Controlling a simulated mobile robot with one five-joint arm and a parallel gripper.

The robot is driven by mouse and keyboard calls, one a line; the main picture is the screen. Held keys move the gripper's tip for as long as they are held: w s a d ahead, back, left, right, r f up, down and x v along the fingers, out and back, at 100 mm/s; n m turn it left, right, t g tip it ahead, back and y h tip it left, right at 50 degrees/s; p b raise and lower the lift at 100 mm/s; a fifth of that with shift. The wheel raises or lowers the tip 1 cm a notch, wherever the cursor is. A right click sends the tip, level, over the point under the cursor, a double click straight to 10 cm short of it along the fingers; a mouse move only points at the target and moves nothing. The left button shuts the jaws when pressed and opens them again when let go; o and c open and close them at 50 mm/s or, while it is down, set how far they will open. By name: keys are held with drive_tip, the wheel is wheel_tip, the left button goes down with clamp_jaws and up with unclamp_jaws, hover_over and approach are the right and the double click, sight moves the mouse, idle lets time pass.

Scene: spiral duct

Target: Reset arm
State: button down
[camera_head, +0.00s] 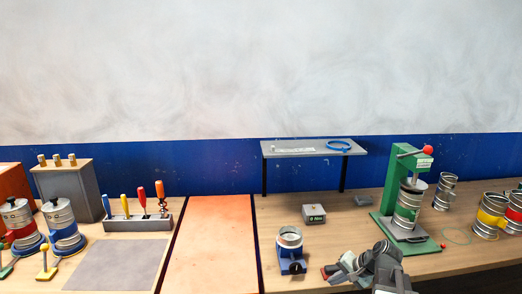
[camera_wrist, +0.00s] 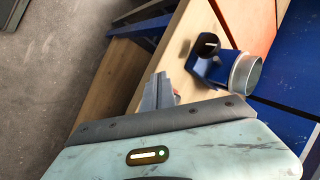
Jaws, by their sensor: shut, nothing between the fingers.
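My gripper (camera_head: 340,273) is at the lower middle right of the head view, over the front part of the workbench. It is shut and empty. In the wrist view, its fingers (camera_wrist: 157,92) point toward the bench edge. A blue fixture with a metal duct ring (camera_head: 290,250) stands to the left of my gripper, apart from it. The same fixture shows in the wrist view (camera_wrist: 225,70), to the right of the fingers. A small reddish thing beside the fingertips is partly hidden and I cannot tell what it is.
A green press (camera_head: 393,190) holding a metal duct piece stands to the right of my arm. More duct pieces (camera_head: 490,215) stand at the far right. A small grey box (camera_head: 314,214) and a raised shelf (camera_head: 300,149) are behind. An orange panel (camera_head: 212,240) lies left.

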drive_tip(key=s+a+f+n+g+h, duration=0.1)
drive_tip(key=s+a+f+n+g, duration=0.15)
drive_tip(key=a, duration=0.55)
drive_tip(key=s+a+f+n+g+h, duration=0.1)
drive_tip(key=s+a+n, duration=0.15)
drive_tip(key=a, duration=0.55)
drive_tip(key=s+d+n+h, duration=0.1)
drive_tip(key=s+d+n+g+h, duration=0.1)
drive_tip(key=s, duration=0.1)
drive_tip(key=s+d+f+n+h, duration=0.1)
drive_tip(key=shift+s+d+g, duration=0.15)
drive_tip(key=shift+s+g, duration=0.05)
drive_tip(key=shift+g, duration=0.15)
